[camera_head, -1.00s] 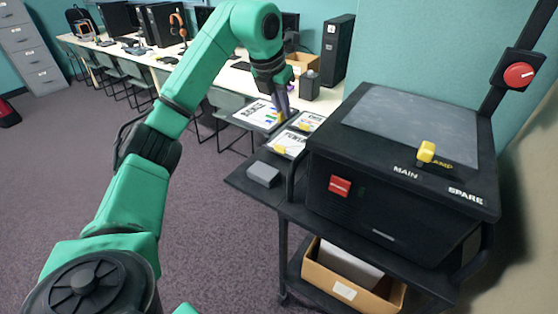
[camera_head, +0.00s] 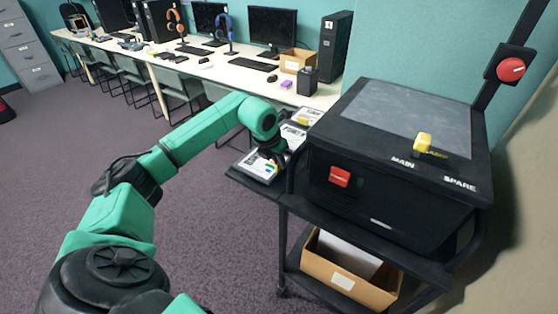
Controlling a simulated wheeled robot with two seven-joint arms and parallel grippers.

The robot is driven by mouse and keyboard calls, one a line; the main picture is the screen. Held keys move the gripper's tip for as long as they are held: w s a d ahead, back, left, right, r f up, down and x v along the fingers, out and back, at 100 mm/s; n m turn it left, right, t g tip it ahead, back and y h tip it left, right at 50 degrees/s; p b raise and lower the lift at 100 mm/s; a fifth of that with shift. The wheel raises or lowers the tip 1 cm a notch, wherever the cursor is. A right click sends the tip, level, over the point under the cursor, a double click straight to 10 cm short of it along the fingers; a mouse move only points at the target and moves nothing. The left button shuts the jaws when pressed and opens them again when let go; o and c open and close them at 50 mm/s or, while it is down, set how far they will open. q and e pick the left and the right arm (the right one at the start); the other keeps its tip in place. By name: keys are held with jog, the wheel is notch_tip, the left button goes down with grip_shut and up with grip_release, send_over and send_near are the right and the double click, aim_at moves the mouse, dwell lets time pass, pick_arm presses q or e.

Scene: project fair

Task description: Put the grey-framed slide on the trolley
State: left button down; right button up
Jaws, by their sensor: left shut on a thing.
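The grey-framed slide (camera_head: 250,162), a flat white panel with print and small coloured bars, is at the near-left end of the black trolley's upper shelf (camera_head: 240,178). My left gripper (camera_head: 276,160) is shut on its right side, and the arm partly hides the grip. I cannot tell whether the slide touches the shelf or is just above it. Two other slides lie behind it on the trolley: one white (camera_head: 292,136), partly behind my wrist, and one with a yellow mark (camera_head: 306,117). My right gripper is not in view.
A black projector (camera_head: 390,165) with a yellow knob (camera_head: 423,143) and red switch (camera_head: 340,176) fills most of the trolley top, close to my gripper. A cardboard box (camera_head: 345,277) is on the lower shelf. A long computer table (camera_head: 225,70) stands behind.

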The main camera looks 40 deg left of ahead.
pick_arm(q)
jog(key=c, duration=0.9)
grip_release()
jog(key=b+v, duration=0.1)
jog(key=v, duration=1.1)
jog(key=shift+r, duration=0.15)
